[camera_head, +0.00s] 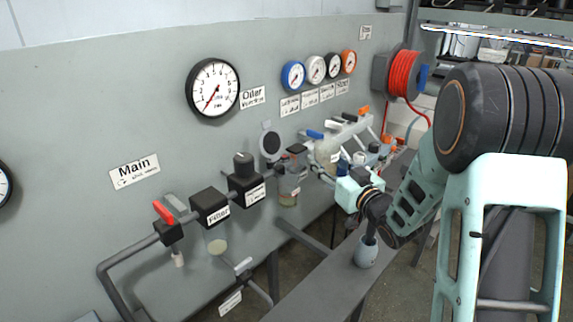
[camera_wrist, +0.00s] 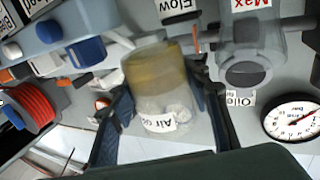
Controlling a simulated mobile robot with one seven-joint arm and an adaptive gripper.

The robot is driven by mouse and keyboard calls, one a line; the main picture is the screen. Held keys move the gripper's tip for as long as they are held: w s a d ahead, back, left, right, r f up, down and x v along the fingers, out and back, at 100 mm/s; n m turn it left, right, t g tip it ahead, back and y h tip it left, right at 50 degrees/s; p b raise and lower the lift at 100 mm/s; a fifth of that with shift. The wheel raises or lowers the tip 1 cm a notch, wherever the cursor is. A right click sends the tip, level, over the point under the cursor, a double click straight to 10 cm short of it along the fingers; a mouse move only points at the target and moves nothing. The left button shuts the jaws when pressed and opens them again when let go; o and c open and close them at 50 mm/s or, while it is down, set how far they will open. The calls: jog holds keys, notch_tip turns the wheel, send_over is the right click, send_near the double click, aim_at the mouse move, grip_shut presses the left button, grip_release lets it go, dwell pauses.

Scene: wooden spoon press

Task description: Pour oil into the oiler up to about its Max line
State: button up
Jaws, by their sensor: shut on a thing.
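My gripper (camera_wrist: 163,95) is shut on a clear bottle (camera_wrist: 155,75), with one dark finger on each side. Its label reads "Air oil". Yellow-brown oil fills the end toward the top of the wrist picture; the rest looks clear. The bottle also shows in the head view (camera_head: 327,153), in front of my wrist. The oiler (camera_head: 289,188) is a clear bowl under the pipe line, left of the bottle. In the wrist view the oiler (camera_wrist: 246,55) is right of the bottle, apart from it, with a red "Max" label. Its oil level is too unclear to tell.
A grey bench ledge (camera_head: 325,285) runs below, with a grey cup-like object (camera_head: 366,252) on it. Filter (camera_head: 211,207) and valve blocks line the pipe at left. Several small gauges and a red hose reel (camera_head: 402,72) are on the wall. Valves and tubing crowd the area behind the bottle.

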aim_at(318, 145)
jog(key=shift+s, duration=0.1)
jog(key=shift+s+a+f+n, duration=0.15)
jog(key=shift+a+f+n, duration=0.3)
jog(key=shift+n, duration=0.55)
jog(key=shift+n+g, duration=0.3)
jog(key=shift+n, duration=0.6)
jog(key=r+p, duration=0.1)
jog(key=r, duration=0.1)
jog(key=r+p, duration=0.2)
jog(key=a+r+p, duration=0.1)
jog(key=r+p, duration=0.1)
jog(key=shift+s, duration=0.2)
jog(key=shift+s+a+n+p, duration=0.1)
jog(key=shift+a+n+p, duration=0.25)
jog(key=shift+n, duration=0.25)
jog(key=shift+s+a+r+n+h+p, duration=0.15)
jog(key=shift+a+n+h+p, duration=0.15)
jog(key=shift+n+p, duration=0.7)
jog(key=shift+s+a+r+n+h+p, duration=0.1)
jog(key=shift+a+r+n+h+p, duration=0.15)
jog(key=shift+n+p, duration=0.8)
jog(key=shift+s+a+r+n+h+p, duration=0.1)
jog(key=shift+a+n+h+p, duration=0.2)
jog(key=shift+n+p, duration=0.7)
jog(key=shift+d+f+n+p, duration=0.1)
jog(key=shift+f+n+p, duration=0.05)
jog(key=shift+n+p, duration=0.25)
jog(key=shift+r+n+p, duration=0.25)
jog(key=shift+r+p, duration=0.05)
jog(key=shift+p, duration=0.35)
